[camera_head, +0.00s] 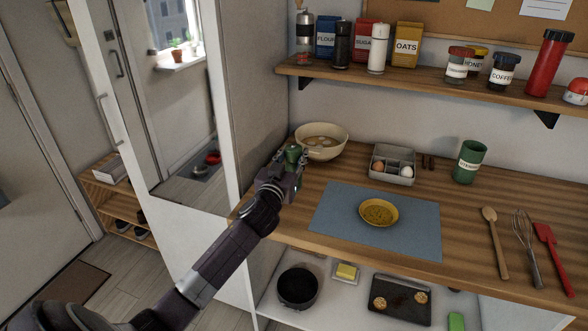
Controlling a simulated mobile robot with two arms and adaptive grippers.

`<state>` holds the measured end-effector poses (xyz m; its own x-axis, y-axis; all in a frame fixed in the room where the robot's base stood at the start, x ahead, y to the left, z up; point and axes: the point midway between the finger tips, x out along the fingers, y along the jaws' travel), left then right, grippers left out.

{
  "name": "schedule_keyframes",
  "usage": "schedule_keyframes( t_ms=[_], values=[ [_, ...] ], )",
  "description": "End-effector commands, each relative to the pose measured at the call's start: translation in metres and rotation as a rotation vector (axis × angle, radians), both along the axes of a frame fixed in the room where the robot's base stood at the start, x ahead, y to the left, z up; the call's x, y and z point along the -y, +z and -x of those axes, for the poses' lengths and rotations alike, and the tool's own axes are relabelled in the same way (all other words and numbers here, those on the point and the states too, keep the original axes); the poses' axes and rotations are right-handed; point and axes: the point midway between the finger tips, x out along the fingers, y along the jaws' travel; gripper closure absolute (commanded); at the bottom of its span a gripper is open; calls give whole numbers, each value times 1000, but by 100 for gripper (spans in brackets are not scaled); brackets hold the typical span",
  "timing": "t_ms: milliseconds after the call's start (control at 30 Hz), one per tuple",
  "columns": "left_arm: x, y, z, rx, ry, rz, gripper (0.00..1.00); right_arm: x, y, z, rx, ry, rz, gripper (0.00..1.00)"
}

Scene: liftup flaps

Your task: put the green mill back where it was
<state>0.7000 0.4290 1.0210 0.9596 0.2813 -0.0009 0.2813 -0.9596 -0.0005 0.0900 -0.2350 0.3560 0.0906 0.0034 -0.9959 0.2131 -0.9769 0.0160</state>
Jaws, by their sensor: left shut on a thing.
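My left gripper (287,167) is shut on the green mill (293,152) at the left part of the counter, close to the cream bowl (335,143). Only the upper part of the green mill shows; the gripper hides the rest, and I cannot tell whether its base touches the counter. A black mill (342,46) and a white mill (378,50) stand upright on the wall shelf (415,88). My right gripper is not in view.
The counter (329,177) also holds an egg box (392,164), a green canister (469,162), a yellow bowl (379,212) on a blue mat (332,213), and utensils at right. Packets and jars line the shelf, with a gap right of the oats packet (408,45). A tall cabinet stands at left.

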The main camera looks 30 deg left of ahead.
Motion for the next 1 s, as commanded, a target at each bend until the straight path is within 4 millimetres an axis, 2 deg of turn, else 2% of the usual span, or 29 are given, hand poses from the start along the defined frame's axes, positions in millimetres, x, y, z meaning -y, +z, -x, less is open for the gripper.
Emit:
schedule_keyframes(
  t_ms=[200,300,733,767,900,1000],
  values=[
    [1,-32,0,-1,0,3,100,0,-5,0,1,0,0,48],
    [0,-42,0,-1,-1,1,100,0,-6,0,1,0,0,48],
    [1,-48,0,1,-2,1,100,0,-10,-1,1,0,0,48],
    [1,-47,0,-1,-1,0,64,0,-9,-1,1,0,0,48],
    [1,-47,0,-1,-1,0,50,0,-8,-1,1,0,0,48],
    [1,-47,0,-1,-1,0,50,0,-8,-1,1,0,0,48]
  ],
)
